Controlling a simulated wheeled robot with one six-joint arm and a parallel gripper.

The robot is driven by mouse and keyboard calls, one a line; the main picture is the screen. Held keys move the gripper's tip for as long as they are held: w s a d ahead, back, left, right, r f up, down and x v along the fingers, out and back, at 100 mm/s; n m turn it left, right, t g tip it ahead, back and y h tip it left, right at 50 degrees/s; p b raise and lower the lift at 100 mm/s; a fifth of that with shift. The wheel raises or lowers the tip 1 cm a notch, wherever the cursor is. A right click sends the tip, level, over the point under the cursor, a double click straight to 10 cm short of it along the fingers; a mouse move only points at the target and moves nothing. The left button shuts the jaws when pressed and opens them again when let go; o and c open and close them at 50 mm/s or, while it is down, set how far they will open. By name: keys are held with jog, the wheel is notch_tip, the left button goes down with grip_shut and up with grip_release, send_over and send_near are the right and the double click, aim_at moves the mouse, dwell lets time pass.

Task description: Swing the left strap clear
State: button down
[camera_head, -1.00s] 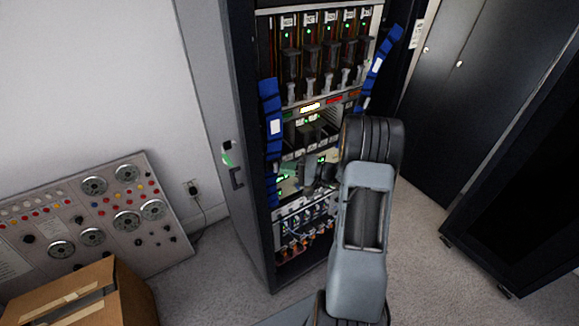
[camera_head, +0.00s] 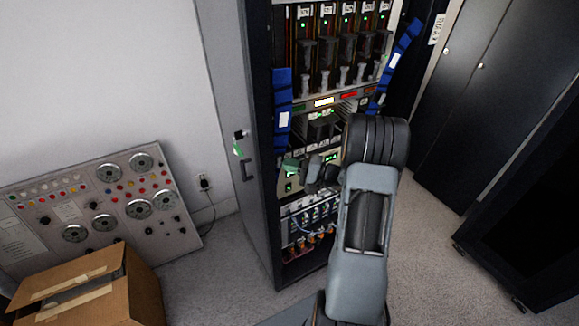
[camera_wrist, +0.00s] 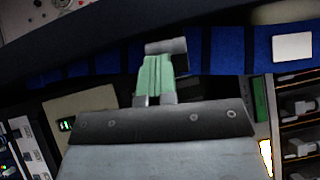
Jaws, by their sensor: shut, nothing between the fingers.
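The left strap (camera_head: 283,115) is a blue band with a white label, hanging upright along the left front edge of the equipment rack. In the wrist view the strap (camera_wrist: 225,50) runs across the top behind my fingers, with its white label at the right. My gripper (camera_head: 291,166) is shut with green fingers, beside the strap's lower part. In the wrist view the gripper (camera_wrist: 160,72) points at the strap with nothing between its fingers. I cannot tell whether the fingertips touch the strap. My arm hides part of the rack's lower right.
A second blue strap (camera_head: 394,65) slants along the rack's right side. The rack holds modules with small lights and cables. A control panel (camera_head: 95,205) and a cardboard box (camera_head: 125,290) stand at the left. Dark cabinets (camera_head: 470,90) stand at the right, with carpet between.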

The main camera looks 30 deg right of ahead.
jog(key=w+d+b+v, duration=0.2)
jog(key=b+v, duration=0.2)
jog(key=v, duration=0.8)
jog(key=shift+s+d, duration=0.25)
jog(key=s+a+f+g+h, duration=0.65)
jog(key=s+a+g, duration=0.25)
jog(key=a+g, duration=0.15)
jog(key=s+a+r+n+t+h, duration=0.1)
jog(key=s+a+r+n+h, duration=0.2)
jog(key=a+r+n+h, duration=0.4)
jog(key=a+r+n, duration=0.2)
jog(key=a, duration=0.3)
jog(key=shift+s+r+n, duration=0.15)
jog(key=shift+s+n, duration=0.15)
jog(key=shift+s, duration=0.1)
